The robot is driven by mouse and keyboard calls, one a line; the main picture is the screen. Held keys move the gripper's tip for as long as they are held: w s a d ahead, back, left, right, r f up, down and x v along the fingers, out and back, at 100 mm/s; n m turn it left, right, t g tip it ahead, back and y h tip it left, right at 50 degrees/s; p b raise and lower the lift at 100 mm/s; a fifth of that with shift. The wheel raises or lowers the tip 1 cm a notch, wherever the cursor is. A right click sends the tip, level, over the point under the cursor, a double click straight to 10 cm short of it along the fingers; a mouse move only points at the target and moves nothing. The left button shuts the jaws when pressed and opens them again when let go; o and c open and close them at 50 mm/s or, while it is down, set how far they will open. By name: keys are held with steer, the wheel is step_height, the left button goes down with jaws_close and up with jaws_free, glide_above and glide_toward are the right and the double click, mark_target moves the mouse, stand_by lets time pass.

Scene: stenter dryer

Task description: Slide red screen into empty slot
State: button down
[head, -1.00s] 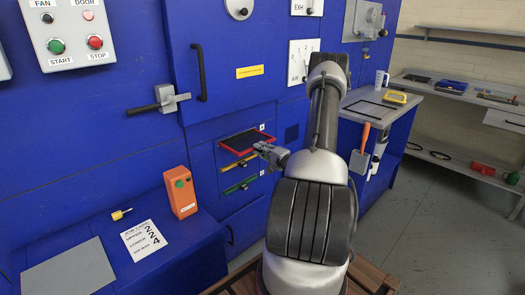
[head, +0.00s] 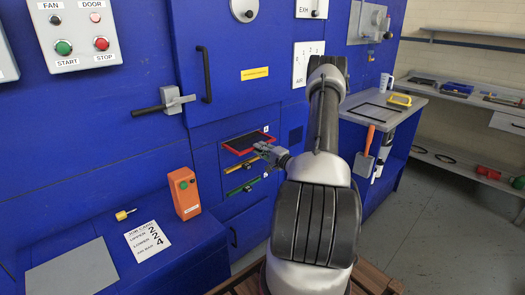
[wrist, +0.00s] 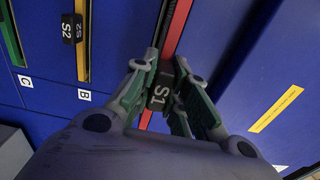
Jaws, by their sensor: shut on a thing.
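The red screen (head: 239,153), a red frame around a dark mesh, juts out at the top slot of the blue machine's front. Its black handle tag marked S1 (wrist: 158,92) sits between the green-padded fingers of my gripper (wrist: 163,98). My gripper (head: 263,147) is shut on this handle, at the front edge of the screen in the head view. The red edge (wrist: 178,30) runs away upward in the wrist view. How far the screen sits inside the slot is hidden.
Below are a yellow screen (head: 241,166) with tag S2 (wrist: 72,28) and a green screen (head: 240,187). Slot labels B (wrist: 84,95) and C (wrist: 25,81) show. An orange box (head: 184,193) stands on the ledge at left. A side table (head: 400,112) stands at right.

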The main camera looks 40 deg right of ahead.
mark_target(246, 140)
steer(key=shift+w+a, duration=0.15)
steer(key=shift+w, duration=1.6)
steer(key=shift+w+a, duration=0.15)
steer(key=shift+w, duration=1.65)
steer(key=shift+w+a, duration=0.15)
steer(key=shift+w, duration=1.6)
steer(key=c, duration=1.3)
jaws_free()
steer(key=shift+c, duration=0.2)
steer(key=shift+s, duration=0.15)
steer(key=s, duration=0.7)
steer(key=s+d, duration=0.1)
steer(key=s, duration=0.3)
steer(key=shift+s+f, duration=0.15)
steer(key=shift+s, duration=0.2)
